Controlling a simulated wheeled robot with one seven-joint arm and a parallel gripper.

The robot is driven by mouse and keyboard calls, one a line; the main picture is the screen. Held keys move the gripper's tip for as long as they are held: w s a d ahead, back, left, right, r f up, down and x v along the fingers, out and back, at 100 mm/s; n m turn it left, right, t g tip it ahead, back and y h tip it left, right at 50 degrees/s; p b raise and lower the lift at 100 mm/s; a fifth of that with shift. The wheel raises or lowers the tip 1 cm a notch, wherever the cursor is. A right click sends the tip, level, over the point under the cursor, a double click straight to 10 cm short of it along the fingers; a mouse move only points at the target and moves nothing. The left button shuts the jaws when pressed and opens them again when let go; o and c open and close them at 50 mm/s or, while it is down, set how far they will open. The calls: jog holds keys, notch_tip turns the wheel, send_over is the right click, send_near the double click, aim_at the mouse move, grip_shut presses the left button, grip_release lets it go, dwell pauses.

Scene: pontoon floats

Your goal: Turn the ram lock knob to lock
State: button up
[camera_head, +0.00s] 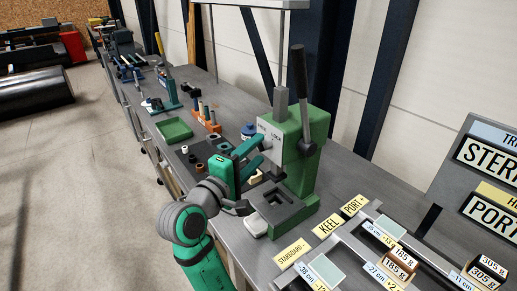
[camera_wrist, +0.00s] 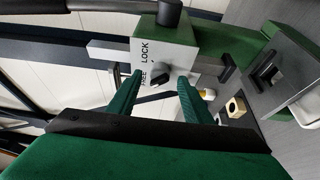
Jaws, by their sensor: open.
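The ram lock knob (camera_wrist: 160,78) is a small dark knob on a white plate (camera_wrist: 168,50) lettered LOCK and FREE. In the wrist view it shows between the tips of my gripper (camera_wrist: 160,84), whose two green fingers are open with a gap on either side. I cannot tell how deep the fingertips reach around it or which word it points to. In the head view my gripper (camera_head: 259,151) is at the plate (camera_head: 269,135) on the front of the green press (camera_head: 306,150), and the fingers hide the knob.
A dark lever (camera_head: 300,75) rises at the press's side. The dark press base (camera_head: 283,207) lies below my gripper. A green tray (camera_head: 174,130) and an orange rack (camera_head: 207,117) stand further back on the bench. Labelled frames and a sign board (camera_head: 485,155) occupy the front right.

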aim_at(263, 144)
jog(key=shift+x, duration=1.1)
jog(key=c, duration=1.1)
jog(key=shift+o, duration=0.2)
